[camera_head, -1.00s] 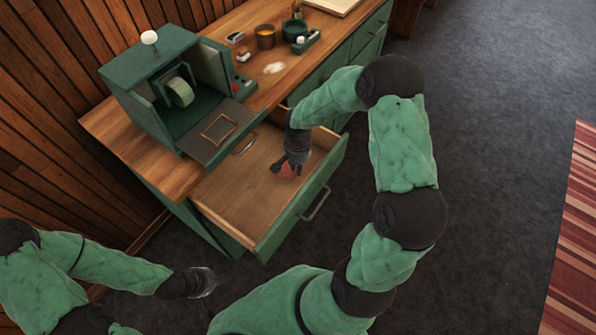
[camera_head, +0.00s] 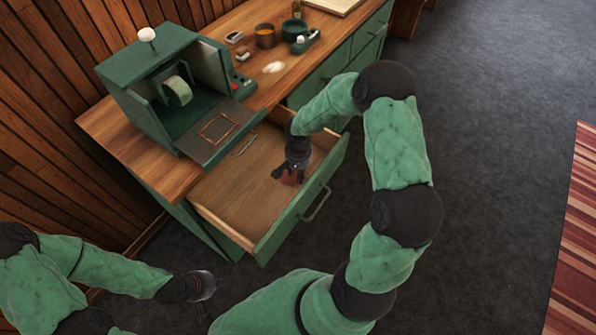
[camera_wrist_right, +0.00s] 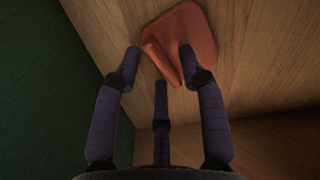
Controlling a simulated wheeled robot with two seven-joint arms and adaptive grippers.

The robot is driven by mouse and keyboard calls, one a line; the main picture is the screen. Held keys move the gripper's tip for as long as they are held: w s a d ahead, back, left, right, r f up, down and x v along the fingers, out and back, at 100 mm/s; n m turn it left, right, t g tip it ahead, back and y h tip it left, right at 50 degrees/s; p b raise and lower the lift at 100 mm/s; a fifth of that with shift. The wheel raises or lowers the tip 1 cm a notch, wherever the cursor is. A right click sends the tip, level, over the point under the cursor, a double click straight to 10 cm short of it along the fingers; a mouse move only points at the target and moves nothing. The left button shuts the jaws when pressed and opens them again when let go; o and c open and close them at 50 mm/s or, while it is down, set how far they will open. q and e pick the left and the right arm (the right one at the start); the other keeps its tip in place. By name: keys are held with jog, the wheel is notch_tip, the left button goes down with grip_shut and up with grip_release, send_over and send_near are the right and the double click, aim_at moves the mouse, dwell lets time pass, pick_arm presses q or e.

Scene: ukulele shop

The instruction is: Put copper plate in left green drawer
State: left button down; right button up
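The left green drawer (camera_head: 240,205) is pulled open below the counter, with a bare wooden bottom. The copper plate (camera_wrist_right: 185,38) lies on wood in the right wrist view, beyond the fingertips. In the head view the copper plate (camera_head: 291,180) is partly hidden under my right gripper, inside the drawer near its right end.
A green box machine (camera_head: 148,70) with a wheel and a flat front plate stands on the wooden counter (camera_head: 98,125), partly overhanging the drawer. Cups and small items, including an orange cup (camera_head: 265,36), stand further along the counter. Grey floor (camera_head: 490,130) lies open to the right.

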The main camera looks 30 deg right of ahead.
jog(key=shift+r, duration=0.25)
notch_tip(320, 180, up, 12)
jog(key=p, duration=0.4)
jog(key=shift+f, duration=0.1)
jog(key=shift+c, duration=0.3)
dwell(0.8)
